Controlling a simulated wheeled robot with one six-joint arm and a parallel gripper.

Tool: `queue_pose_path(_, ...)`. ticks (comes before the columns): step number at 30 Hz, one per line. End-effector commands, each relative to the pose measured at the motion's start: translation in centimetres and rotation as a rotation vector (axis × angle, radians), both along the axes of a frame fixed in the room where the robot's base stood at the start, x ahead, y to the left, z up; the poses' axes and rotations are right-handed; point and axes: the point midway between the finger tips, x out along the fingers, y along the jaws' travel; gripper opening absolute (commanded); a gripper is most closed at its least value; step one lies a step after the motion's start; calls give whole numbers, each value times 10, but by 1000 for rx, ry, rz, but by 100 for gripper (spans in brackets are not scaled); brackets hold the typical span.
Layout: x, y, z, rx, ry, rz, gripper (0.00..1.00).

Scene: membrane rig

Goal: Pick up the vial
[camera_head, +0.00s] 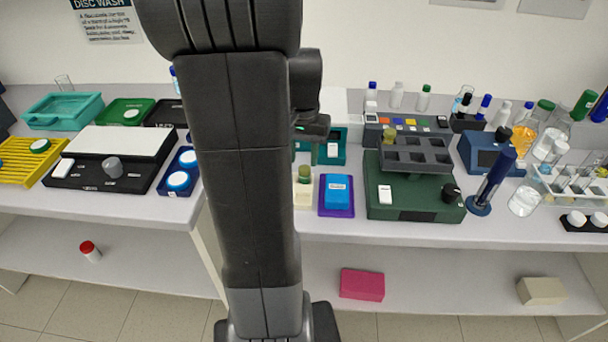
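A small vial with an olive-yellow cap (304,174) stands upright in a cream block (302,194) on the bench, just right of my arm. A similar olive-yellow cap (388,137) shows at the back of the dark grey tray. I cannot tell which of them is the task's vial. My gripper (312,128) is partly hidden behind my arm, above the teal tray and beyond the cream block. Its fingers are not clear, and I see nothing held in it.
A blue box on a purple tray (336,209) sits right of the cream block. The grey multi-well tray (414,154) rests on a green device (410,207). A blue pipette-like stand (491,182) and glassware crowd the right. My arm hides the bench middle.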

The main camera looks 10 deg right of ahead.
Motion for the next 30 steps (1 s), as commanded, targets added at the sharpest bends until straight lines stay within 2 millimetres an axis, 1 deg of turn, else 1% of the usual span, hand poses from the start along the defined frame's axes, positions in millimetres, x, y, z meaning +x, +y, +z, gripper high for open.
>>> queue_pose_path(10, 2, -3, -46, 1, 4, 0, 37)
queue_pose_path(13, 3, -3, -51, 0, 1, 0, 37)
queue_pose_path(19, 3, -3, -51, 0, 0, 0, 37)
queue_pose_path(20, 3, -3, -51, 0, 0, 0, 34)
queue_pose_path(21, 3, -3, -51, 0, 0, 0, 26)
queue_pose_path(23, 3, -3, -51, 0, 0, 0, 14)
queue_pose_path(24, 3, -3, -51, 0, 0, 0, 10)
queue_pose_path(30, 3, -3, -51, 0, 0, 0, 10)
